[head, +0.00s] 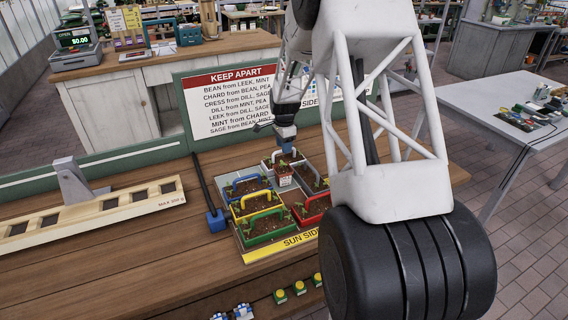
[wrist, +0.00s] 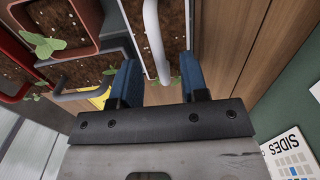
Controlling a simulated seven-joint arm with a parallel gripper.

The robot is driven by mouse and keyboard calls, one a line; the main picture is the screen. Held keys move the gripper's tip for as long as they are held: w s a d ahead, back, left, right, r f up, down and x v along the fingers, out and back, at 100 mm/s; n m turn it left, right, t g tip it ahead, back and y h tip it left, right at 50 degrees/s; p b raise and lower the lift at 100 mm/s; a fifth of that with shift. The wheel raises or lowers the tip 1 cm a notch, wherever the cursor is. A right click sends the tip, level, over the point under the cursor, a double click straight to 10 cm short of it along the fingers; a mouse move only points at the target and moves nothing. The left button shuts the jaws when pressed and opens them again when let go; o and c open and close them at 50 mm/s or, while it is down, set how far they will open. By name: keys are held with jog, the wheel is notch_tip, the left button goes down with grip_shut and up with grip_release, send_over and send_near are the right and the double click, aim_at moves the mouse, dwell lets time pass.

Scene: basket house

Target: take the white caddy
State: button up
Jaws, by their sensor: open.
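The white caddy (head: 269,167), soil-filled with a white arched handle, stands at the back of the group of caddies in the head view. My gripper (head: 286,151) is right above it, pointing down. In the wrist view, my gripper (wrist: 160,75) has its two blue fingers apart. The white handle (wrist: 153,40) runs between the fingers, with a finger on either side and no clear contact. The caddy's soil and white rim show beyond it. Part of the caddy is hidden by my gripper.
Close by are the blue-handled (head: 247,186), yellow (head: 256,205), green (head: 265,227) and red (head: 311,209) caddies. A yellow "SUN SIDE" strip (head: 290,243) lies in front. A "KEEP APART" board (head: 232,103) stands behind. The wooden bench (head: 120,265) has free room at front left.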

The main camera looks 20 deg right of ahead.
aim_at(284, 157)
jog(key=shift+f, duration=1.4)
grip_shut()
